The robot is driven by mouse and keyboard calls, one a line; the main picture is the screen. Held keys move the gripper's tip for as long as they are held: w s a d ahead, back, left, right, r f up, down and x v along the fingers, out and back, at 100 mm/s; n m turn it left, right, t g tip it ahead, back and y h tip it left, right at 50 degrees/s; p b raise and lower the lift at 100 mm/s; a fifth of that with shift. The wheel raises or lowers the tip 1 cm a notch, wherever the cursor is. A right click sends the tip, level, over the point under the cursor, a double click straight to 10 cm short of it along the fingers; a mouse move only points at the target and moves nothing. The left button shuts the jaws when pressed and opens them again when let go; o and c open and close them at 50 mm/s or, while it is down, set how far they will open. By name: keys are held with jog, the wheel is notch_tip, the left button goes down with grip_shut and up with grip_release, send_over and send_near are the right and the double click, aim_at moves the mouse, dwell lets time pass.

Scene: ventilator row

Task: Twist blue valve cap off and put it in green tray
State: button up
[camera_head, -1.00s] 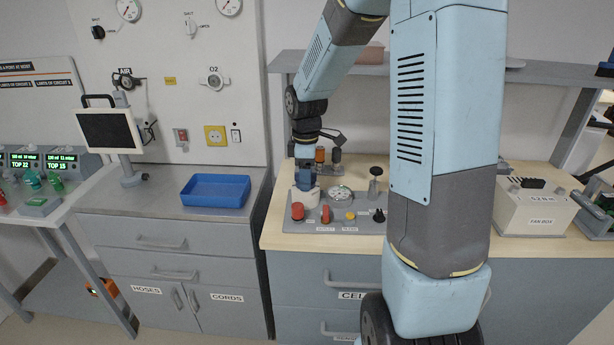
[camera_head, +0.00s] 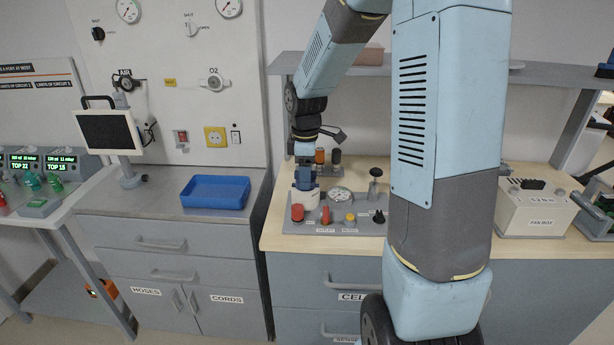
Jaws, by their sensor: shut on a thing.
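My gripper (camera_head: 306,183) points down over a white cylindrical fitting (camera_head: 309,198) at the left of the grey panel on the wooden bench. It is shut on the blue valve cap, which is mostly hidden between the dark fingers at the top of the fitting. I cannot tell whether the cap is still seated on it or just clear of it. I see no green tray; the one tray in view is blue (camera_head: 215,193), empty, and stands on the grey counter to the left.
A monitor (camera_head: 109,132) stands left of the tray. A shelf (camera_head: 430,70) runs above the bench.

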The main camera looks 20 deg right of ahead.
jog(key=shift+r, duration=1.75)
jog(key=shift+s, duration=0.1)
